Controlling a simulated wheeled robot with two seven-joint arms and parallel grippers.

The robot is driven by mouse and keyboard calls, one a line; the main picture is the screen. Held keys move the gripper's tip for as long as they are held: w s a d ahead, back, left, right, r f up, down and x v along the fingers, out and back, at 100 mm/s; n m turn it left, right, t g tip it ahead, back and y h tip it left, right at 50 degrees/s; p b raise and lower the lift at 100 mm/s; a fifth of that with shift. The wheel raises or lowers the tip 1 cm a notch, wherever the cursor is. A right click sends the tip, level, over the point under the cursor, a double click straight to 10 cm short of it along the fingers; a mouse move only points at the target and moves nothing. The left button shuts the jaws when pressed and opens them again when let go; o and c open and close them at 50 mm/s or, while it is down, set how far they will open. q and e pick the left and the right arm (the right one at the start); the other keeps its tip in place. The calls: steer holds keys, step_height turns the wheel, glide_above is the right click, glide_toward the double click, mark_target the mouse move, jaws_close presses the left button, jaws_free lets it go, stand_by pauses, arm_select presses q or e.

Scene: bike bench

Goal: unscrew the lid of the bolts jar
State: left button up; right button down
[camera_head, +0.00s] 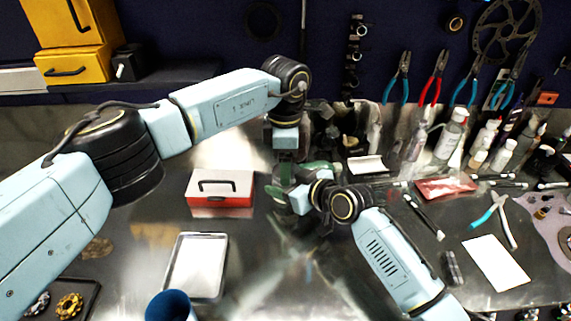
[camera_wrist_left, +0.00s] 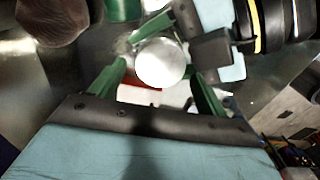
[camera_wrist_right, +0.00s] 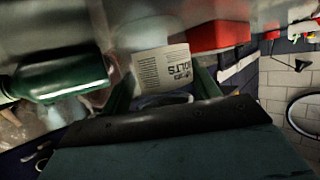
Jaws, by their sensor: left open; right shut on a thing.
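My right gripper (camera_wrist_right: 163,88) is shut on the jar's body; in the head view this gripper (camera_head: 300,198) comes in from the lower right. The jar's round white lid (camera_wrist_left: 160,62) faces the left wrist camera. My left gripper (camera_wrist_left: 160,80) is open, with a green finger on each side of the lid; I cannot tell whether they touch it. In the head view the left gripper (camera_head: 286,165) points down above the right one, and the arms mostly hide the jar.
A red and white cash box (camera_head: 220,190) stands left of the grippers, with a metal tray (camera_head: 196,265) and blue cup (camera_head: 171,306) nearer. A green bottle (camera_wrist_right: 65,75) is close to the right gripper. Several bottles (camera_head: 450,135), pliers (camera_head: 497,217) and white paper (camera_head: 497,263) lie right.

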arm_select(q)
step_height(320, 180, up, 3)
steer(key=shift+s+d+r, duration=0.1)
steer(key=shift+d, duration=0.05)
steer(key=shift+c, duration=0.4)
step_height(320, 180, up, 2)
steer(key=m, duration=0.3)
steer(key=shift+r+m, duration=0.25)
steer(key=shift+m, duration=0.05)
steer(key=shift+r+m, duration=0.25)
steer(key=shift+m, duration=0.35)
step_height(320, 180, down, 8)
steer(key=shift+r, duration=0.15)
steer(key=c, duration=1)
steer(key=shift+n, duration=1.8)
